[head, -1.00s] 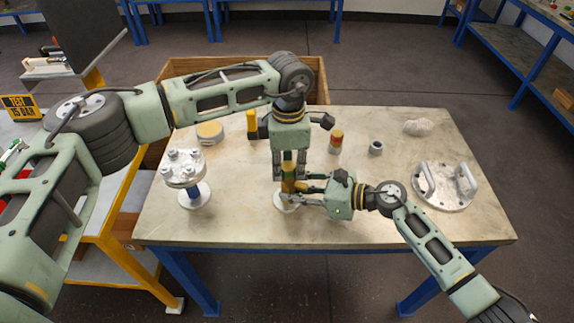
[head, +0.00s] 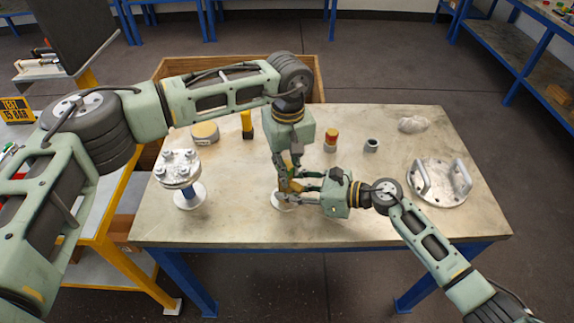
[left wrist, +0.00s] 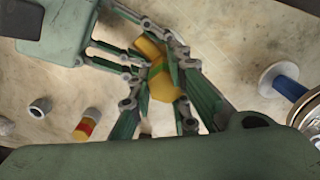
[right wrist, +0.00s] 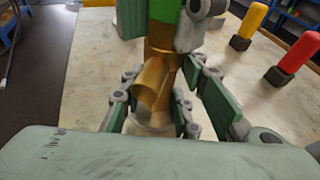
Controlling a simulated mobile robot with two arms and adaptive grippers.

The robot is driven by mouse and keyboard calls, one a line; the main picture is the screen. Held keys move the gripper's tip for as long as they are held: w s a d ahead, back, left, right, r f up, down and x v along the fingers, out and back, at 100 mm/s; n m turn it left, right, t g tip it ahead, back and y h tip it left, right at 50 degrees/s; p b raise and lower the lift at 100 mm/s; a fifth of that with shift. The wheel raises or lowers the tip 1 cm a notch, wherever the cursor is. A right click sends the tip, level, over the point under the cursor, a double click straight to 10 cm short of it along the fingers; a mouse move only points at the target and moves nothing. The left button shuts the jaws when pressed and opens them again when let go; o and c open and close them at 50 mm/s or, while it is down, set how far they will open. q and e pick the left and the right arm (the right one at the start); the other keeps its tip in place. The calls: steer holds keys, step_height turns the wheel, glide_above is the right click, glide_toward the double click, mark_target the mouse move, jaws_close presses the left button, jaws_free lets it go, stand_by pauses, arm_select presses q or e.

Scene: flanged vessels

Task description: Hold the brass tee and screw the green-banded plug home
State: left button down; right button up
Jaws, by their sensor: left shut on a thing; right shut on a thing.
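The brass tee (right wrist: 152,85) stands upright on a pale round base (right wrist: 148,124), its side branch facing the right wrist camera. My right gripper (right wrist: 155,100) is shut on the tee from the side; in the head view the right gripper (head: 300,184) is low over the table. The green-banded plug (left wrist: 163,76) sits at the top of the tee, and its green part (right wrist: 166,10) shows in the right wrist view. My left gripper (left wrist: 160,90) points down and is shut on the plug.
A bolted flanged vessel (head: 180,170) stands to the left. A plate with two handles (head: 437,183) lies at the right. A red-and-yellow cylinder (head: 331,140), a grey ring (head: 371,145), a yellow piece (head: 247,125) and a tan disc (head: 205,132) stand behind. The front table area is clear.

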arm_select(q)
steer(key=c, duration=1.6)
jaws_free()
steer(key=shift+s+a, duration=0.1)
step_height(320, 180, up, 12)
steer(key=shift+o, duration=0.3)
